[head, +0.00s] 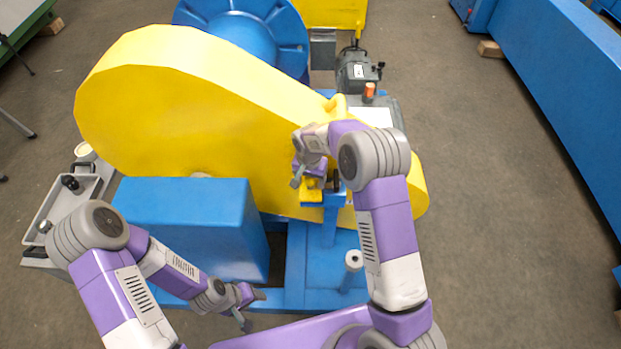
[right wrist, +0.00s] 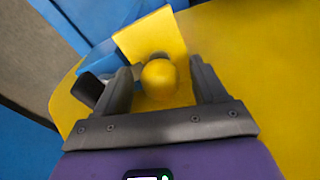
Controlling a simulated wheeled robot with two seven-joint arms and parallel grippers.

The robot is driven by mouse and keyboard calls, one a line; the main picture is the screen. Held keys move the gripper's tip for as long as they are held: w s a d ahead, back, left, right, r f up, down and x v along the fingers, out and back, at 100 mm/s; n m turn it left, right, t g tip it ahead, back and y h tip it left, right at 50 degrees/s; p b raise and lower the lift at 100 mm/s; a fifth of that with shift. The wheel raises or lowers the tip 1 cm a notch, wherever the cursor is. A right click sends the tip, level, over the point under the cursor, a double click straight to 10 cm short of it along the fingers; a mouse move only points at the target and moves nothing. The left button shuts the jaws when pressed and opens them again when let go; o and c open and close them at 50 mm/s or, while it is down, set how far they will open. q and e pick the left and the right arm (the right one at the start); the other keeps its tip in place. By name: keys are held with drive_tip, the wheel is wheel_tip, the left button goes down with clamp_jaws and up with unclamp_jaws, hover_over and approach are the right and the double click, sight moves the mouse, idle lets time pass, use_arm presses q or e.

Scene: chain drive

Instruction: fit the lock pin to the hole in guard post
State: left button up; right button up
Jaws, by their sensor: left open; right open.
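A yellow round knob (right wrist: 158,78), apparently the lock pin's head, sits between my right gripper's fingers in the right wrist view. A dark neck joins it to a yellow square plate (right wrist: 150,35). My right gripper (right wrist: 163,72) is open, with a finger on either side of the knob. In the head view my right gripper (head: 314,182) is at the yellow bracket on the blue guard post (head: 329,222), in front of the yellow guard (head: 190,100). The hole is not visible. My left gripper (head: 250,307) is open and empty, low by the blue frame.
A blue box (head: 190,225) stands left of the post. A short blue post with a pale top (head: 353,260) rises at the right. A grey tray (head: 65,205) with black-knobbed items is at the far left. A motor (head: 357,72) stands behind.

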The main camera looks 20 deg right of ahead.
drive_tip(key=r+p, duration=0.1)
drive_tip(key=r, duration=0.1)
drive_tip(key=r+p, duration=0.1)
drive_tip(key=r, duration=0.4)
drive_tip(key=shift+s+a+r+p, duration=0.15)
drive_tip(key=shift+s+r+p, duration=0.15)
drive_tip(key=shift+p, duration=0.1)
drive_tip(key=shift+f, duration=0.15)
